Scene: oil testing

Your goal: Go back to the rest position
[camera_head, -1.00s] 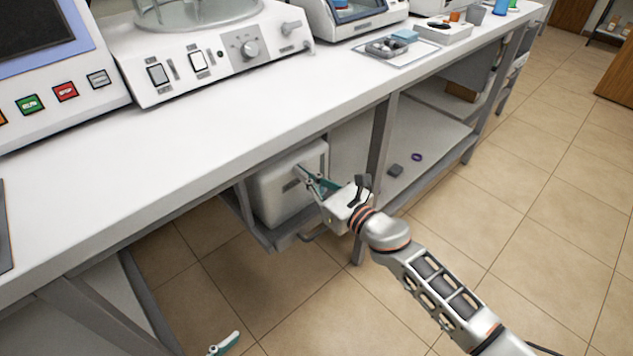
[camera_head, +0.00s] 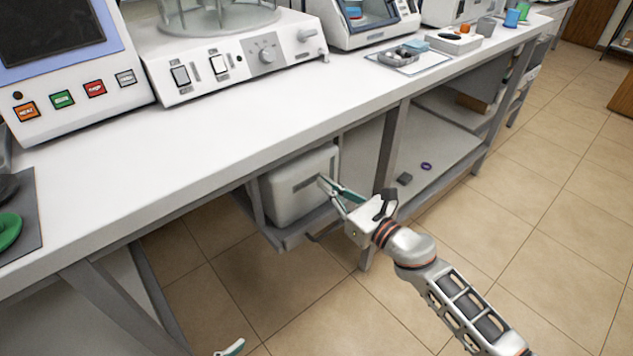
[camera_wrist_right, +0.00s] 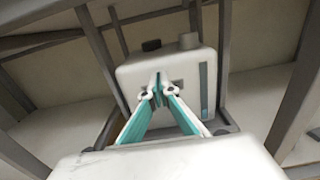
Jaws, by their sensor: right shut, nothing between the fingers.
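My right gripper (camera_head: 325,182) is shut and empty, with teal and white fingers. In the head view it is in front of the bench, below the worktop edge, with a white box-shaped device (camera_head: 300,188) on the lower shelf behind its tips. In the right wrist view the gripper (camera_wrist_right: 158,80) has its fingertips together, and the white device (camera_wrist_right: 190,62) is beyond them. I cannot tell whether the tips touch the device.
The white bench worktop (camera_head: 250,120) carries a machine with coloured buttons (camera_head: 62,75), a device with a knob (camera_head: 240,55) and a small tray (camera_head: 408,58). Grey bench legs (camera_head: 391,145) stand close to my right arm. The tiled floor (camera_head: 540,230) at the right is clear.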

